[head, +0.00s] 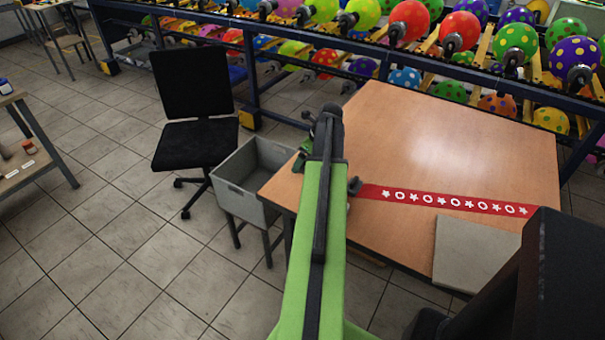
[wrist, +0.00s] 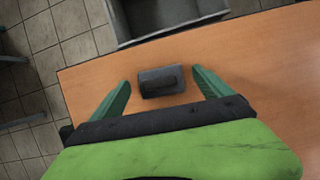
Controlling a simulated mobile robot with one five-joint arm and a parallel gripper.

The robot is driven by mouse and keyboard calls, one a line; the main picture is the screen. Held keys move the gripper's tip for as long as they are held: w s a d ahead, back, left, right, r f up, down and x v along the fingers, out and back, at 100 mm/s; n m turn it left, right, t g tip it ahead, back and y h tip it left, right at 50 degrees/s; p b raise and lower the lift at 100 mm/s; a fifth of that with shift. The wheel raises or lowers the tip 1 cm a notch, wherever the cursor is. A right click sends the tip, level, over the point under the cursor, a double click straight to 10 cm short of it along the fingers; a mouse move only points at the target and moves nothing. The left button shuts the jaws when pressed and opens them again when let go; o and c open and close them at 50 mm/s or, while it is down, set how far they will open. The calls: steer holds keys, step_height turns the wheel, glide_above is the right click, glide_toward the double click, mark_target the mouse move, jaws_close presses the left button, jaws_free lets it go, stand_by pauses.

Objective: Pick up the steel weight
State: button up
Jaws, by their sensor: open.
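The steel weight (wrist: 162,82) is a small dark grey block with a darker bar on its top. In the wrist view it rests on the wooden table near the table's edge, between and just ahead of my two green fingers. My gripper (wrist: 162,95) is open, one finger to each side of the weight, with a gap on both sides. In the head view my green arm reaches over the table's left edge, and my gripper (head: 303,150) shows only in part. The weight is hidden behind my arm there.
The wooden table (head: 420,130) holds a red strip with white stars and rings (head: 440,200) and a pale grey slab (head: 472,250). A grey bin (head: 240,190) stands against its left side, also in the wrist view (wrist: 165,20). A black chair (head: 195,140) and balloon racks stand behind.

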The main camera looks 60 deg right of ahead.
steer(key=shift+x, duration=0.8)
steer(key=shift+r, duration=0.2)
jaws_close()
steer(key=shift+r, duration=0.1)
steer(key=r+p, duration=0.5)
steer(key=shift+s, duration=0.3)
steer(key=s+r+p, duration=0.5)
steer(key=s+p, duration=0.1)
steer(key=s, duration=0.5)
steer(key=shift+d+r, duration=0.4)
steer(key=shift+d, duration=0.1)
